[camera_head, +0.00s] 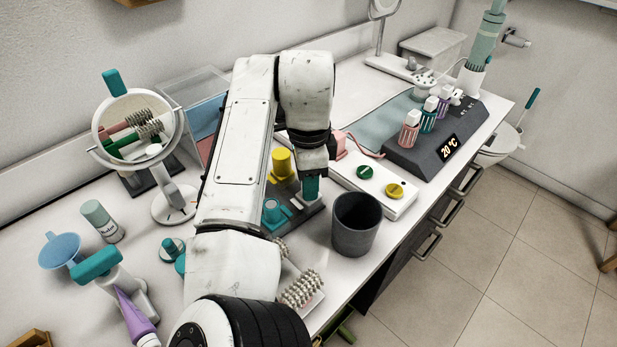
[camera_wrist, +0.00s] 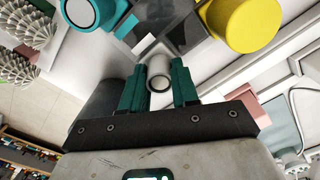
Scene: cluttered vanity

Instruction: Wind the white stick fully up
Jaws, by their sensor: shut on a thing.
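My gripper (camera_head: 311,190) points down over a dark grey block (camera_head: 305,218) on the vanity. In the wrist view my gripper (camera_wrist: 158,70) has its two green fingers on either side of a white stick (camera_wrist: 160,74), shut on it. The stick's round end, with a darker rim, faces the wrist camera. Its far end meets the grey block, and how far it is wound up cannot be told. In the head view the stick is hidden by my gripper. A teal piece (camera_wrist: 92,12) and a yellow piece (camera_wrist: 240,22) stand beside it.
A dark grey cup (camera_head: 356,225) stands close right of my gripper. A white panel with green and yellow knobs (camera_head: 375,185) lies behind it. A spiked roller (camera_head: 302,288) lies in front.

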